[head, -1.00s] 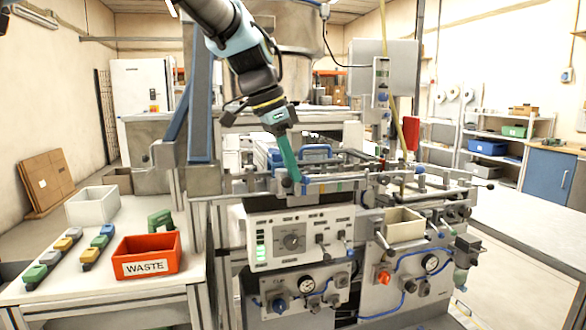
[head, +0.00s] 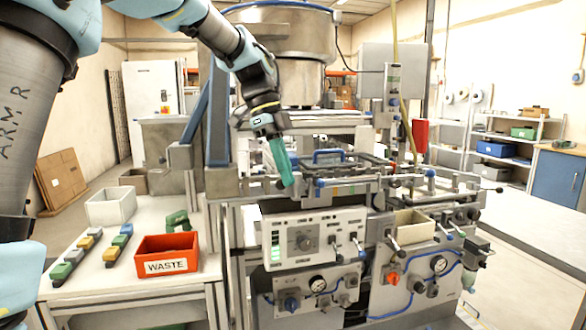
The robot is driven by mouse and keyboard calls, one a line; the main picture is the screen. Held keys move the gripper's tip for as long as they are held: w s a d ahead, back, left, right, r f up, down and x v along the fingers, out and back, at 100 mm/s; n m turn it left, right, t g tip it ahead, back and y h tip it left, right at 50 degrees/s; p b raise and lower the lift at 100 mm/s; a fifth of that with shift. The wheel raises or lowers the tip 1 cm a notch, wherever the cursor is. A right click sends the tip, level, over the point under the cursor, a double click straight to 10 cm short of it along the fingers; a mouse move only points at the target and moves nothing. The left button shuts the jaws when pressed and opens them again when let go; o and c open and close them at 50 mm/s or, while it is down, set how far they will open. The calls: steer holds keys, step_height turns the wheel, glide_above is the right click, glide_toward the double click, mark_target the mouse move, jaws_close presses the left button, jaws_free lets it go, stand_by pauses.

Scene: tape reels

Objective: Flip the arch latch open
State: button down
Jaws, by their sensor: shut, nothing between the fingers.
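My gripper (head: 287,184) has long green fingers and is shut and empty. It points down at the left front of the machine's top. A blue arch-shaped piece (head: 328,155) stands on the machine's top deck, behind and right of my fingertips, apart from them. I cannot tell for certain that this is the arch latch, or whether it is open or closed. A blue-ended knob (head: 319,184) sits on the front rail, to the right of my fingertips with a gap.
The control panel (head: 303,240) with knobs and levers is below my gripper. A metal hopper (head: 285,45) rises behind. A red WASTE bin (head: 167,254), a white bin (head: 110,207) and a loose green arch-shaped piece (head: 178,219) are on the left table.

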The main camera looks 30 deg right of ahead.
steer(key=shift+w+a+m+y+p, duration=0.3)
steer(key=shift+w+m, duration=0.2)
steer(key=shift+m, duration=0.5)
steer(key=shift+d, duration=0.15)
steer(key=shift+d+p, duration=0.5)
steer(key=shift+d, duration=0.2)
